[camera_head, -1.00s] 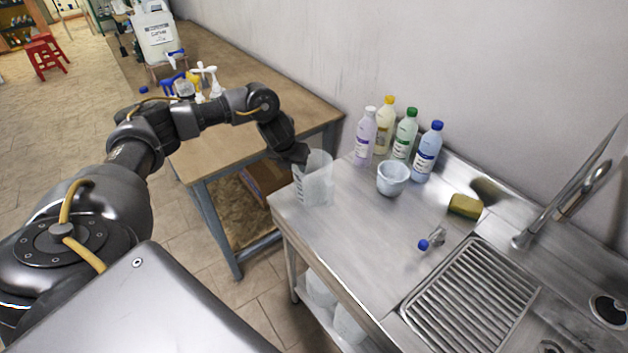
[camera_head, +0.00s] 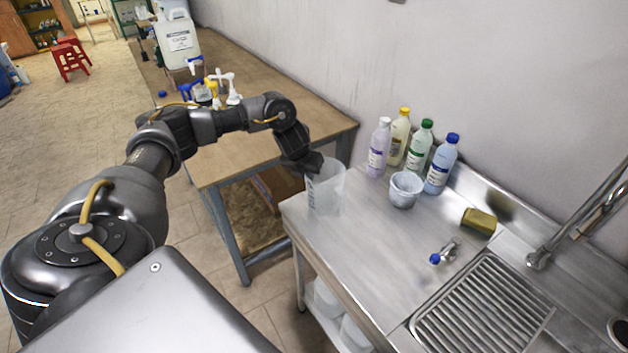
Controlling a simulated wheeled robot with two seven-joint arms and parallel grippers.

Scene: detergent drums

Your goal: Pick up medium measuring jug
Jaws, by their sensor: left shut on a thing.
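A translucent measuring jug (camera_head: 328,192) with dark scale marks stands at the left end of the steel counter (camera_head: 350,245). It looks upright, and I cannot tell whether its base touches the steel. My left gripper (camera_head: 312,166) reaches down from the upper left and is shut on the jug's upper left rim; its fingertips are hard to make out. A smaller whitish cup or jug (camera_head: 405,191) stands to the right on the counter. My right gripper is not in view.
Several capped bottles (camera_head: 378,150) stand behind the small cup by the wall. A wooden table (camera_head: 235,160) adjoins the counter. The counter's front middle is clear.

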